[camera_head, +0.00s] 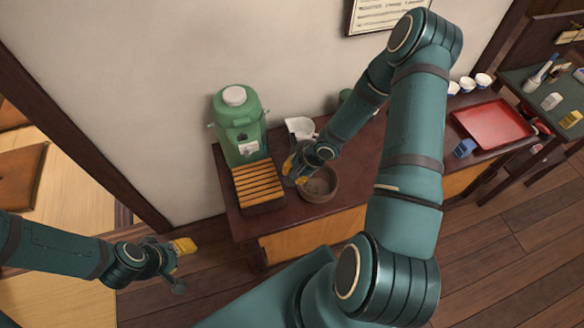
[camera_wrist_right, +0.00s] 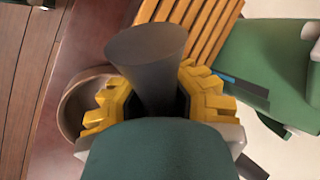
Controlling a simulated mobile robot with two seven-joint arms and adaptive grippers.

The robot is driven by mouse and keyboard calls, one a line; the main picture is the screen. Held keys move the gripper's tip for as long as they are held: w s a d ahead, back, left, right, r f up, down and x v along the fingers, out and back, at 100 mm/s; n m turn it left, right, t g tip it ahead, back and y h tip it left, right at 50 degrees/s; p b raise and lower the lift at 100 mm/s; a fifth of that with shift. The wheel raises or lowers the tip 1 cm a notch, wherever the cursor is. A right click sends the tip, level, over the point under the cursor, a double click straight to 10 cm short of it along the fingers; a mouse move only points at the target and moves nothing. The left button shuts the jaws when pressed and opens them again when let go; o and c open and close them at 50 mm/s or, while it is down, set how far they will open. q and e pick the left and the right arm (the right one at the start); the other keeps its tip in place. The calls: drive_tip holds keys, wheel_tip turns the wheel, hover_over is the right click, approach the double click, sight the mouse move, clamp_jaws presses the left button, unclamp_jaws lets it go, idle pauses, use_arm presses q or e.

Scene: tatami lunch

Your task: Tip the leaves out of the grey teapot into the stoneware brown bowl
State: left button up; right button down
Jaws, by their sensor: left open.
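The stoneware brown bowl (camera_head: 331,194) stands on the dark counter, and part of its rim shows in the right wrist view (camera_wrist_right: 75,100). My right gripper (camera_head: 296,168) is just above and left of the bowl. In the right wrist view its yellow fingers are closed around a dark grey flared piece (camera_wrist_right: 147,70), which looks like the grey teapot's handle. The teapot's body is mostly hidden by the gripper, so its tilt and any leaves cannot be made out. My left gripper (camera_head: 180,264) is open and empty, left of the counter over the floor.
A green drink dispenser (camera_head: 238,118) stands at the counter's left end behind a slatted wooden tray (camera_head: 258,185). A white pitcher (camera_head: 300,126) is behind the bowl. A red tray (camera_head: 492,124), a blue item (camera_head: 464,148) and white cups (camera_head: 467,84) lie to the right.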

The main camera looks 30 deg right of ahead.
drive_tip(key=shift+s+f+g+h+b, duration=0.2)
drive_tip(key=shift+f+g+h+b, duration=0.1)
drive_tip(key=shift+f+g, duration=0.2)
drive_tip(key=shift+d+r, duration=0.15)
drive_tip(key=shift+d, duration=0.05)
drive_tip(key=shift+g+h, duration=0.3)
drive_tip(key=shift+g, duration=0.3)
drive_tip(key=g, duration=0.1)
drive_tip(key=s+f+g+h, duration=0.1)
drive_tip(key=m+g, duration=0.1)
drive_tip(key=g, duration=0.1)
drive_tip(key=shift+s+d+f+h+b, duration=0.2)
drive_tip(key=shift+s+d+h+b, duration=0.15)
drive_tip(key=shift+h+b, duration=0.05)
